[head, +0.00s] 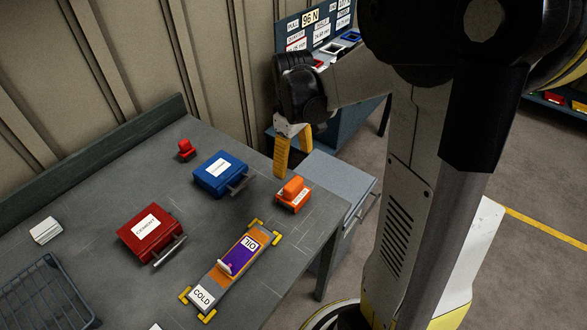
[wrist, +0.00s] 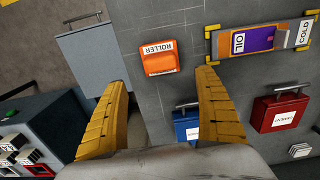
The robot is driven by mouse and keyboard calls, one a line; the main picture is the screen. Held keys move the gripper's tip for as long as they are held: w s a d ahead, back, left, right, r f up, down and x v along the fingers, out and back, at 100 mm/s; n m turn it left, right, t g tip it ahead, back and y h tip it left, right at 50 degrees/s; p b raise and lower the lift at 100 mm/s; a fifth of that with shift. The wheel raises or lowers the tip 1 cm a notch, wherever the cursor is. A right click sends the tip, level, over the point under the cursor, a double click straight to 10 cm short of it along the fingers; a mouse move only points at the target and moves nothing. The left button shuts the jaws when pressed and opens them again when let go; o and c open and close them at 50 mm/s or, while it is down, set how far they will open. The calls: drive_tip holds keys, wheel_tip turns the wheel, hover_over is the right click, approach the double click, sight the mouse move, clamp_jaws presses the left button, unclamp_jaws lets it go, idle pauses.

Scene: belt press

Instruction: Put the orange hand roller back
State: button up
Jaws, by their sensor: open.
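The orange hand roller (head: 294,190) sits on the grey bench near its right edge, with a rounded orange part on top and a white label. In the wrist view the roller (wrist: 160,62) lies ahead of the fingertips, and its label reads ROLLER. I cannot tell whether the label is on the roller or on a holder under it. My gripper (head: 283,158) is open and empty, above the bench just behind and left of the roller in the head view. In the wrist view its two yellow fingers (wrist: 163,78) are spread wide, apart from the roller.
A blue box (head: 220,175) and a red box (head: 151,232), both with handles, stand on the bench. A board (head: 230,270) marked OIL and COLD lies in front. A red knob (head: 185,149), a wire basket (head: 42,300) and a grey drawer cabinet (head: 335,180) are nearby.

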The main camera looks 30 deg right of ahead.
drive_tip(key=s+a+r+m+t, duration=0.4)
drive_tip(key=s+a+r+t, duration=0.3)
drive_tip(key=s+a+r, duration=0.3)
drive_tip(key=a, duration=0.3)
drive_tip(key=shift+s+a, duration=0.25)
drive_tip(key=shift+s, duration=0.15)
